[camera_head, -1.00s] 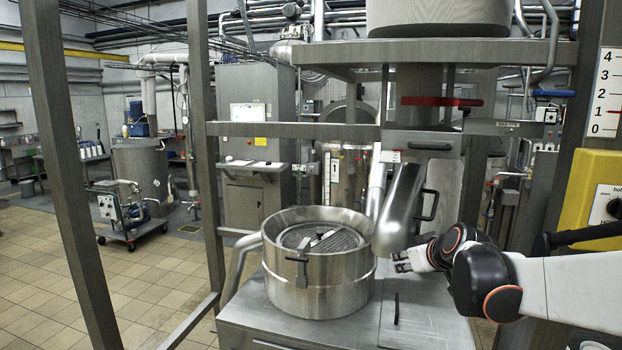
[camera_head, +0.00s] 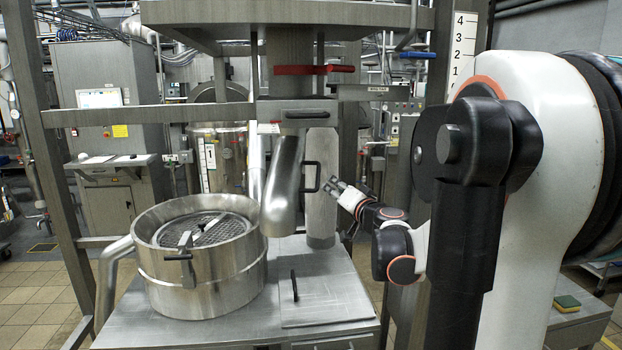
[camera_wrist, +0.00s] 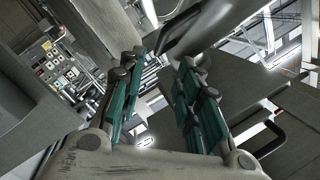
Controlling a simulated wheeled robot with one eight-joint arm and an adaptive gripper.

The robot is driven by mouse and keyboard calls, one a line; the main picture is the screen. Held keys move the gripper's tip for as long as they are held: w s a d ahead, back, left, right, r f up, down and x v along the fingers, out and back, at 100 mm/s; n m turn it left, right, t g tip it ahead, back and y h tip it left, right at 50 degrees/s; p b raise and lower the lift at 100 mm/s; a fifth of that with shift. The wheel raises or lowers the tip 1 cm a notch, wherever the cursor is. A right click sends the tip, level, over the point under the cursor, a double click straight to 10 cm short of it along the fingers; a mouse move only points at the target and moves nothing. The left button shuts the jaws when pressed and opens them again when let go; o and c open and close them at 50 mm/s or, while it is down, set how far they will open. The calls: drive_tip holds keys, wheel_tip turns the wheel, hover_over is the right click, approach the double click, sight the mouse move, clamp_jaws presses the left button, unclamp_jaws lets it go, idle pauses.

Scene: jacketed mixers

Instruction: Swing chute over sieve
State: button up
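The chute (camera_head: 283,190) is a curved metal pipe hanging from the column, its mouth just right of the sieve's rim and not above its middle. A black bar handle (camera_head: 314,177) stands out from its right side. The sieve (camera_head: 205,262) is a round steel drum with mesh and a cross bar, at the left on the steel table. My gripper (camera_head: 335,187) is just right of the handle, pointing at it, apart from it in the head view. In the wrist view my gripper (camera_wrist: 160,68) is open, fingers spread, with a dark handle (camera_wrist: 178,32) beyond the fingertips.
The steel table (camera_head: 325,292) has a hatch with a black handle (camera_head: 294,286). A red lever (camera_head: 300,70) sits above the chute. An upright metal cylinder (camera_head: 320,190) stands close behind the handle. Frame posts stand on the left.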

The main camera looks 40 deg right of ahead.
sight(318, 174)
drive_tip(key=x, duration=1.2)
drive_tip(key=shift+w+f, duration=0.1)
drive_tip(key=shift+w, duration=0.25)
clamp_jaws()
